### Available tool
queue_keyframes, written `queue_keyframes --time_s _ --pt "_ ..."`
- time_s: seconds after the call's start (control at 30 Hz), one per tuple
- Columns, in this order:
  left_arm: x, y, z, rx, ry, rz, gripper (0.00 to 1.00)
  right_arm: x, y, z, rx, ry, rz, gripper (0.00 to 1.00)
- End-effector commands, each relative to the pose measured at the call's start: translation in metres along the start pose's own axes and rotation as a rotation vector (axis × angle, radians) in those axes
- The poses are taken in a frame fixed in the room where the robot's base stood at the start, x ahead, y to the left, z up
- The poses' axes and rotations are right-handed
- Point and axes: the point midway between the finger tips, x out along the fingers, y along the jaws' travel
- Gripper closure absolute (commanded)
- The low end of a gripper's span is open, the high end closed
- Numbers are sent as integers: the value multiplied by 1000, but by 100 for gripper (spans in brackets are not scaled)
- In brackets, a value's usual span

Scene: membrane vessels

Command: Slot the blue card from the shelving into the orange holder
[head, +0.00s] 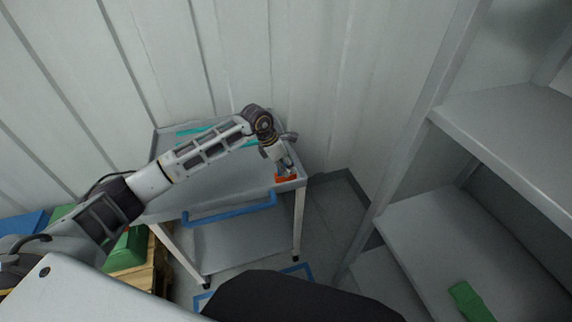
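The orange holder (287,178) sits at the right front corner of the grey cart's top (225,178). My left arm reaches in from the left across the cart. My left gripper (285,165) points down right at the holder, close above or touching it; I cannot tell which. Its fingers are too small and too overlapped to tell whether they are open or shut. I do not make out a blue card; it may be hidden at the gripper or out of view. The grey shelving (490,150) stands at the right. My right gripper is not in view.
The cart has a blue handle (230,209) in front and teal strips (195,130) on its far side. A green item (470,302) lies on a lower shelf. Green bins (128,250) and a wooden pallet (150,276) stand at the left. A ribbed wall closes the back.

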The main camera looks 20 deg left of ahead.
Motion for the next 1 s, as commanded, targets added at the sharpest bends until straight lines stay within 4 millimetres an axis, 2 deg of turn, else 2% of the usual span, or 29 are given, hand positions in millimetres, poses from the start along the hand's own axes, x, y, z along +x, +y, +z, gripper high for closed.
queue_keyframes --time_s 0.23,0.47,0.67,1.0 --pt "0 0 0 0 -1 1 58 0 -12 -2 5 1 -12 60" --pt "-7 1 0 1 -1 1 58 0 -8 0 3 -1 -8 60" --pt "-26 1 1 2 -2 3 58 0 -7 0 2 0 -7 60" --pt "-76 1 1 2 -2 3 58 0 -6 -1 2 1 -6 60"
